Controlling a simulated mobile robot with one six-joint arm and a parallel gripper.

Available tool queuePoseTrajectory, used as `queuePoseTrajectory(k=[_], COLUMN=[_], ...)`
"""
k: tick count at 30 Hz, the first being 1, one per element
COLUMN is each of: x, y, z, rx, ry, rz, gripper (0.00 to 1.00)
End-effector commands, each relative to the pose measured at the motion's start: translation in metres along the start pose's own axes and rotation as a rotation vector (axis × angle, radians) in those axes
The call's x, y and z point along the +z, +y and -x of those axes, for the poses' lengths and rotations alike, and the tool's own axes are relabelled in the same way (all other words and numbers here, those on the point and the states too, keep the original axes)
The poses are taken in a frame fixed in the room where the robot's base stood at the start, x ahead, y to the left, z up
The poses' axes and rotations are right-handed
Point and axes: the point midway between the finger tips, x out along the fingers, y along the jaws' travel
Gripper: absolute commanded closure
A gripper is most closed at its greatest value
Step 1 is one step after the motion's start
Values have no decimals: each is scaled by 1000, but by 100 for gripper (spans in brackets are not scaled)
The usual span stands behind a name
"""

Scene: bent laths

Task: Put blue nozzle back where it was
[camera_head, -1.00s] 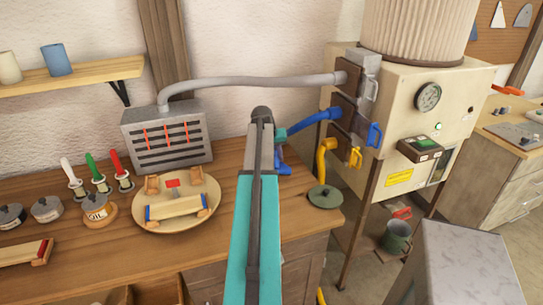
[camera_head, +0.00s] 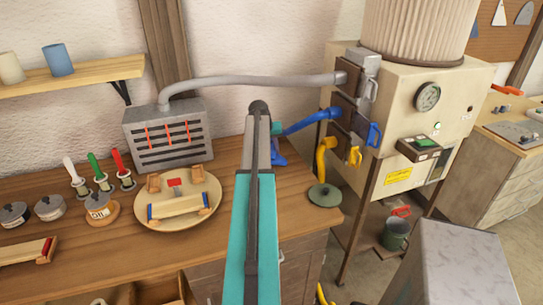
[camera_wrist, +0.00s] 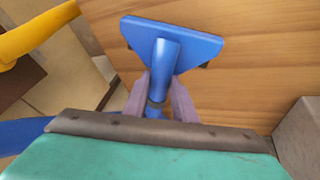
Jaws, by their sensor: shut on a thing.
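The blue nozzle (camera_wrist: 172,42), with a wide flat head and a round neck, is in the wrist view. My gripper (camera_wrist: 160,88) is shut on its neck, one pale purple finger on each side. The flat head points away from my gripper over the wooden bench top; whether it touches the wood I cannot tell. In the head view the blue nozzle (camera_head: 279,159) shows just right of my teal and grey arm, which hides most of my gripper. A blue hose (camera_head: 311,122) runs from there to the cream machine (camera_head: 405,95).
A dark green round lid (camera_head: 324,195) lies at the bench's right corner. A yellow hose (camera_head: 321,157) hangs beside it from the machine. A grey slotted hood (camera_head: 168,138) and a round tray (camera_head: 205,222) stand left of my arm. The bench (camera_head: 295,225) is bare just right of my arm.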

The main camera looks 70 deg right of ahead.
Motion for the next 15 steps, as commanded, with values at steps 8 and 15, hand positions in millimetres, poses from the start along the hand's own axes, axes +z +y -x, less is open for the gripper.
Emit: queuePoseTrajectory(k=[8,15], x=[5,12], y=[-2,-5], z=[-12,-29], rx=[0,1], ry=[-1,-1], rz=[0,-1], gripper=[93,93])
